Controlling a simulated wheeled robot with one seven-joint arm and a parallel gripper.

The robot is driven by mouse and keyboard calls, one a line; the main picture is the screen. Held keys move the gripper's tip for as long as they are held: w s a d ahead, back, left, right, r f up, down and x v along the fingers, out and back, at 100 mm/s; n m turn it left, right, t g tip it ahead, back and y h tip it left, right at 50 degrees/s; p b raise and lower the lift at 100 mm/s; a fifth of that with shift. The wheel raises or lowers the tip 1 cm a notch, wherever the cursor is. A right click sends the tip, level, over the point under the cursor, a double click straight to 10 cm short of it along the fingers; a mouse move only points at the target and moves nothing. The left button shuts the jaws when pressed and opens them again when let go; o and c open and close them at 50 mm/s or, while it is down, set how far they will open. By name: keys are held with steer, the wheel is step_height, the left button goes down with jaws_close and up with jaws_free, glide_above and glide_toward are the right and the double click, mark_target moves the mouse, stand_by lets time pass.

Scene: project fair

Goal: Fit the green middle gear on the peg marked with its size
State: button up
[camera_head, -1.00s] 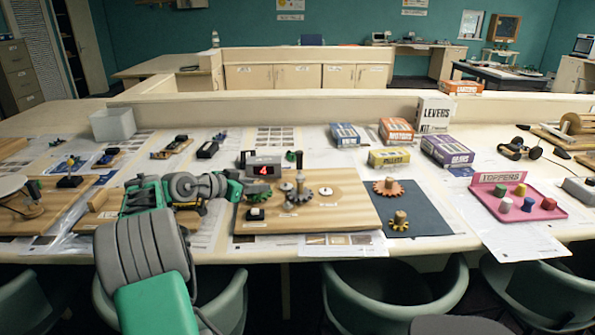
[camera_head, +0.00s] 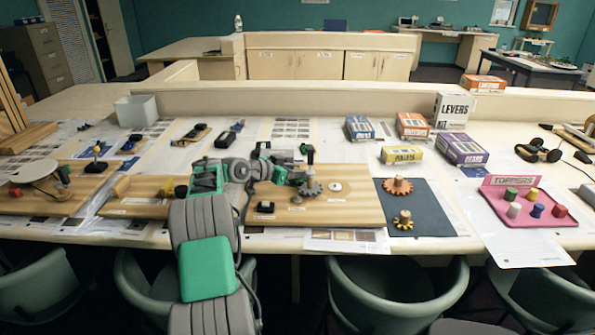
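My gripper (camera_head: 287,176) is over the left part of the wooden board (camera_head: 345,215), just left of a grey gear (camera_head: 311,187) with a wooden knob. I cannot see its fingertips clearly, or whether anything is between them. No green gear shows clearly; my arm and gripper cover the left back of the board. An orange gear (camera_head: 397,187) and a smaller yellow gear (camera_head: 403,223), each with a wooden knob, lie on a dark blue mat (camera_head: 440,218) right of the board. A white disc (camera_head: 335,187) marks the board's right side. Peg size marks are too small to read.
A small black block (camera_head: 265,206) sits on the board's front left. Boxes (camera_head: 402,154) (camera_head: 461,149) stand behind the mat. A pink tray (camera_head: 545,215) of toppers is at right. Another wooden board (camera_head: 135,207) lies left. Chairs line the front edge.

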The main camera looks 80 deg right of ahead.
steer(key=shift+o, duration=0.9)
